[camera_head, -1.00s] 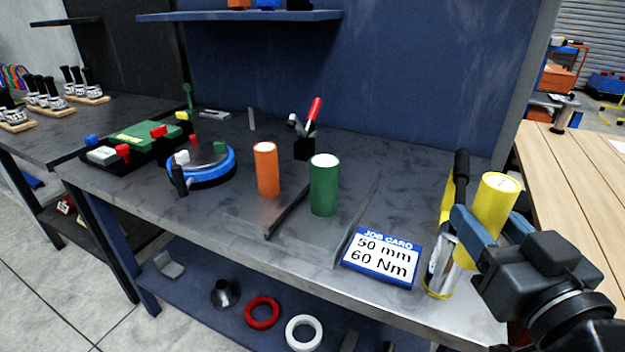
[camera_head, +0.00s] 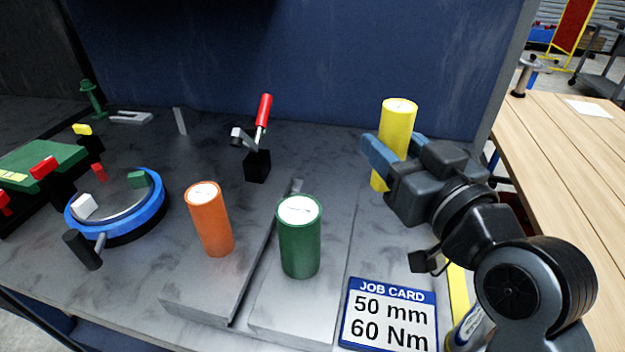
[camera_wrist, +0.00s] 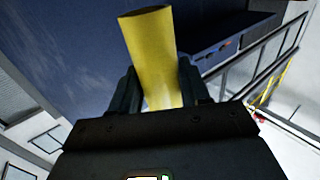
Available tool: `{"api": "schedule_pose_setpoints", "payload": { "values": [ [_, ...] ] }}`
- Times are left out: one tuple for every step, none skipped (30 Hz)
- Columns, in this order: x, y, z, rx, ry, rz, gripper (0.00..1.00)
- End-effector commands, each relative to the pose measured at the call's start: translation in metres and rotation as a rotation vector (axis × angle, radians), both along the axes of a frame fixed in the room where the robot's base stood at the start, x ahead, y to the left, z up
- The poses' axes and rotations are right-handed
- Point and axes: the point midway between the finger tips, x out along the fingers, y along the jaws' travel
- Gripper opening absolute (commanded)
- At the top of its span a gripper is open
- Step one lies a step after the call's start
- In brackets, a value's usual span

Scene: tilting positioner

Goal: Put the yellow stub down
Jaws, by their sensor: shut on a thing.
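The yellow stub (camera_head: 397,117) is an upright cylinder with a pale label on its top. My gripper (camera_head: 385,150) is shut on it, one finger on each side, toward the back right of the grey bench. In the wrist view the yellow stub (camera_wrist: 153,55) stands out from between the fingers of my gripper (camera_wrist: 160,95). Its lower end is partly hidden by my gripper in the head view, and I cannot tell whether it touches the bench.
An orange stub (camera_head: 210,220) and a green stub (camera_head: 299,240) stand on grey plates. A job card (camera_head: 388,318) is at the front. A red-handled clamp (camera_head: 258,160) stands behind. A blue-rimmed round positioner (camera_head: 150,212) is at the left. Bench surface (camera_head: 335,165) behind the green stub is clear.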

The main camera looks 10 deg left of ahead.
Motion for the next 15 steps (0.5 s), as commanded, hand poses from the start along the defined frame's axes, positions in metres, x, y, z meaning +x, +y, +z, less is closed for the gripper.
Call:
{"api": "schedule_pose_setpoints", "payload": {
  "values": [
    [0.007, 0.009, -0.004, 0.002, 0.001, 0.005, 0.00],
    [0.011, 0.013, -0.008, 0.001, 0.000, 0.004, 0.00],
    [0.017, 0.019, -0.013, 0.000, 0.000, 0.004, 0.00],
    [0.021, 0.024, -0.017, -0.001, 0.001, 0.004, 0.00],
    [0.026, 0.028, -0.020, 0.000, 0.000, 0.004, 0.00],
    [0.031, 0.034, -0.025, 0.000, 0.000, 0.003, 0.00],
    [0.035, 0.038, -0.028, 0.001, -0.001, 0.003, 0.00],
    [0.040, 0.042, -0.032, 0.001, 0.001, 0.004, 0.00],
    [0.045, 0.047, -0.036, 0.001, 0.000, 0.004, 0.00],
    [0.048, 0.051, -0.039, 0.001, 0.000, 0.003, 0.00],
    [0.051, 0.054, -0.042, 0.002, -0.001, 0.003, 0.00],
    [0.055, 0.058, -0.045, 0.001, 0.000, 0.003, 0.00],
    [0.058, 0.060, -0.047, 0.001, -0.002, 0.002, 0.00],
    [0.060, 0.062, -0.049, 0.001, -0.002, 0.002, 0.00],
    [0.062, 0.064, -0.051, 0.001, -0.002, 0.002, 0.00]
  ]
}}
